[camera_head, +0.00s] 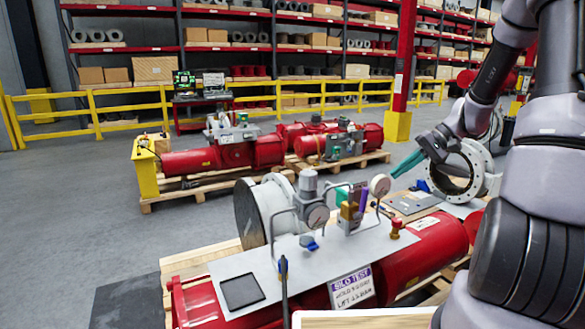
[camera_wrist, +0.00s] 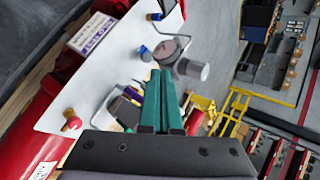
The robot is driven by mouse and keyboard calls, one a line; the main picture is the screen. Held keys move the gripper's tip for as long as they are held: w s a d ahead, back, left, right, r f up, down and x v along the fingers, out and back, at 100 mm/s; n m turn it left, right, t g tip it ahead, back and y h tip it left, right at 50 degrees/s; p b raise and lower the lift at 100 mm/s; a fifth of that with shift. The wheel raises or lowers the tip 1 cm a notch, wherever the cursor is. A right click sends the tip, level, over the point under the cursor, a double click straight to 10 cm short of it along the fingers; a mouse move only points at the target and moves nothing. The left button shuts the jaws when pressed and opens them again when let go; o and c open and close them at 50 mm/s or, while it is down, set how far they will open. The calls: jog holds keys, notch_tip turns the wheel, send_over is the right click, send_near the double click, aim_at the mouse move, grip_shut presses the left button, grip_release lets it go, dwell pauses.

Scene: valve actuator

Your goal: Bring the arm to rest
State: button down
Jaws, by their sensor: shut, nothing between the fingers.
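My arm comes in from the right in the head view and is bent. My gripper (camera_head: 407,164) has green fingers that point left and down. In the wrist view my gripper (camera_wrist: 164,98) shows its two green fingers side by side, shut with nothing between them. I cannot tell the exact gap between fingers and gauge. The wrist view shows a gauge (camera_wrist: 165,50) beyond the fingertips.
The actuator lies on a wooden pallet (camera_head: 205,262) with a grey panel (camera_head: 318,262), pipes and a sign (camera_head: 351,288). A white flange ring (camera_head: 452,172) stands close by my gripper. More red actuators (camera_head: 222,155) sit behind. A yellow railing (camera_head: 260,97) and shelves stand farther back. The left floor is clear.

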jog(key=s+a+r+t+h, duration=0.2)
jog(key=s+r+t+h, duration=0.1)
jog(key=s+r, duration=0.6)
jog(key=s+a+r+m+t+h, duration=0.1)
jog(key=s+a+r+t+h, duration=0.2)
jog(key=s+r, duration=0.7)
jog(key=shift+s+r+h, duration=0.3)
jog(key=shift+s+h, duration=0.15)
jog(key=shift+h, duration=0.25)
